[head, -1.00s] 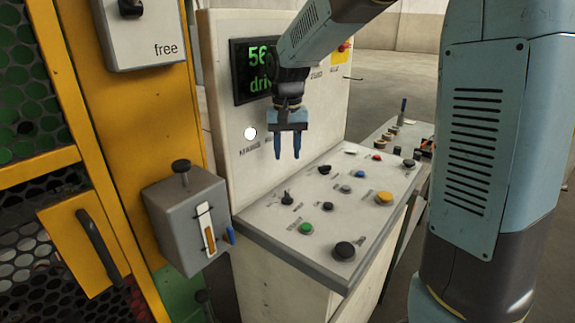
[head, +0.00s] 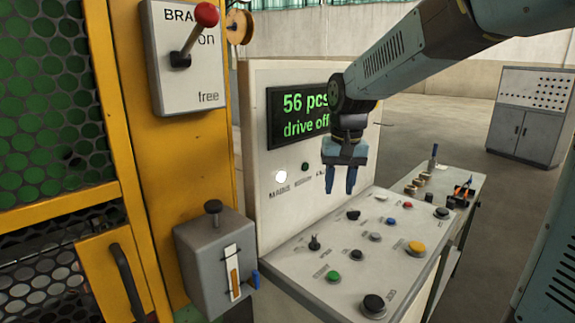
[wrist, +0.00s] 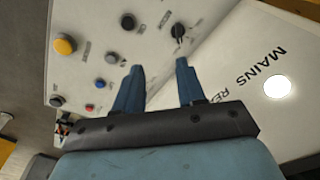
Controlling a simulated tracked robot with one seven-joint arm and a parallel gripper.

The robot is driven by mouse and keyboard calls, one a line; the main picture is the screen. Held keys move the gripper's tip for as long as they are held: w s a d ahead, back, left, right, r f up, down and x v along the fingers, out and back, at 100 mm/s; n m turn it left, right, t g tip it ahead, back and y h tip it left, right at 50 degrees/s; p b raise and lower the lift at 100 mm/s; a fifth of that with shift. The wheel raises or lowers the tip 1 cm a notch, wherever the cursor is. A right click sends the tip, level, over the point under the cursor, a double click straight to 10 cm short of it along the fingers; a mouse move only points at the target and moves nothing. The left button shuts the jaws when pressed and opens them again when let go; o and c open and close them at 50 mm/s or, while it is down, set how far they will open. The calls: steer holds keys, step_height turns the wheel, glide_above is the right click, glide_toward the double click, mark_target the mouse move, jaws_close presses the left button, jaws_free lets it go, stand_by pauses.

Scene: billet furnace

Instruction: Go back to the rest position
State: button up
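My gripper (head: 339,180) hangs in the air above the sloped control panel (head: 297,256), in front of the upright face with the display. Its two blue fingers point down and stand apart with nothing between them. In the wrist view my gripper (wrist: 158,88) also shows open and empty, over the panel's buttons and a black selector knob (wrist: 179,31). The fingers do not appear to touch any button. The display (head: 302,115) reads "56 pcs" and "drive off".
A brake lever (head: 193,36) with a red knob stands on the yellow frame at left. A grey box (head: 207,258) with a black knob is below it. A side table (head: 466,180) with small items is behind the panel. A grey cabinet (head: 535,115) stands far right.

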steer(key=s+d+r+t, duration=0.1)
steer(key=s+d+t, duration=0.1)
steer(key=s+d, duration=0.3)
steer(key=s+d+r+t, duration=0.1)
steer(key=s+d, duration=0.4)
steer(key=s, duration=0.9)
steer(key=shift+d+t, duration=0.4)
steer(key=shift+t, duration=0.3)
steer(key=shift+s+r, duration=0.1)
stand_by(0.6)
